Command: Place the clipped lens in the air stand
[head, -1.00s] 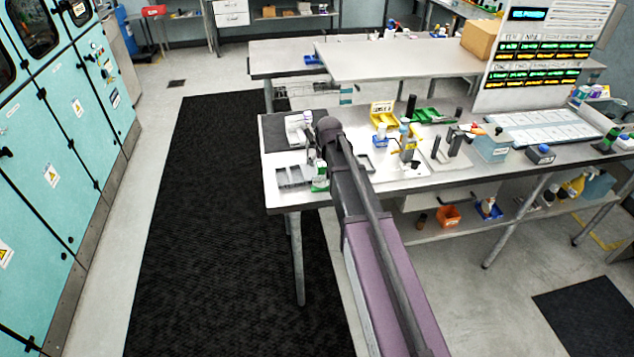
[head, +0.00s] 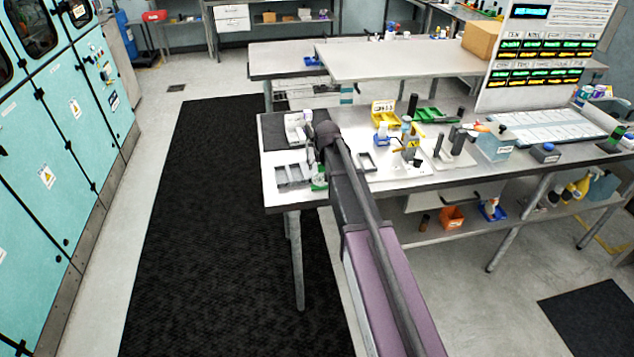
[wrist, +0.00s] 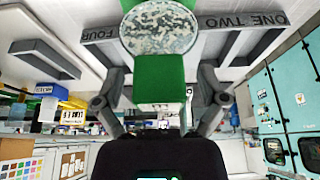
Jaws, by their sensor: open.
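The lens (wrist: 160,27) is a round, speckled, clear disc in a green clip (wrist: 158,80) in the wrist view. My gripper (wrist: 160,97) is open, with one finger on each side of the clip's lower part and gaps showing on both sides. Grey stand parts lettered ONE TWO and FOUR (wrist: 240,20) lie behind the lens. I cannot tell whether the lens or clip touches them. In the head view, a grey compartmented stand (head: 292,174) is at the table's front left corner, with a bit of the green clip (head: 319,183) beside it. My arm hides the gripper there.
A dark mat (head: 283,130) and a white device (head: 294,127) are behind the stand. Bottles, a yellow bin (head: 384,115) and a green tray (head: 428,115) stand to the right on the table (head: 385,183). The floor left of the table is clear.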

